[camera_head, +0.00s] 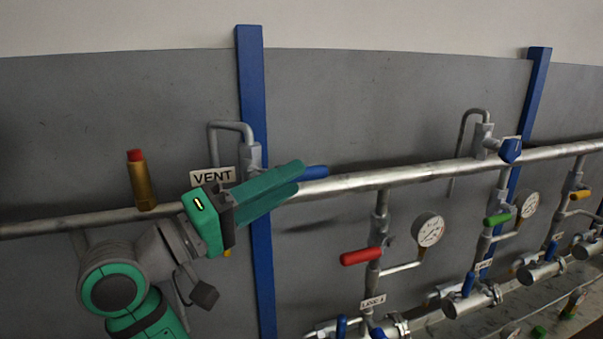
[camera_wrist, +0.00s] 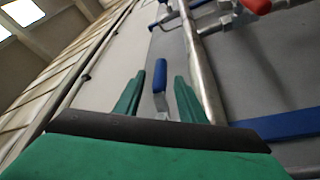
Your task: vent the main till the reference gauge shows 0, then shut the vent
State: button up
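The vent valve (camera_head: 252,157) sits on top of the silver main pipe (camera_head: 345,184), beside a bent outlet tube and the white VENT label (camera_head: 213,177). Its blue lever (camera_head: 316,172) points right, roughly along the pipe. My gripper (camera_head: 299,177) reaches across the front of the vent, with its fingertips near the lever. In the wrist view the fingers are apart, and the blue lever (camera_wrist: 160,76) shows between and beyond them; I cannot tell whether they touch it. Two round gauges (camera_head: 428,229) (camera_head: 527,204) stand on branches to the right. Their readings are too small to tell, and which one is the reference is unclear.
A red lever (camera_head: 361,256) and a green lever (camera_head: 498,219) stick out on branches below the main. A brass fitting with a red cap (camera_head: 142,180) stands on the pipe at left. Another blue-handled valve (camera_head: 511,150) is farther right. Blue posts (camera_head: 251,100) back the pipe.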

aim_at(303, 180)
jog(key=shift+x, duration=2.1)
jog(key=shift+a, duration=0.1)
grip_shut()
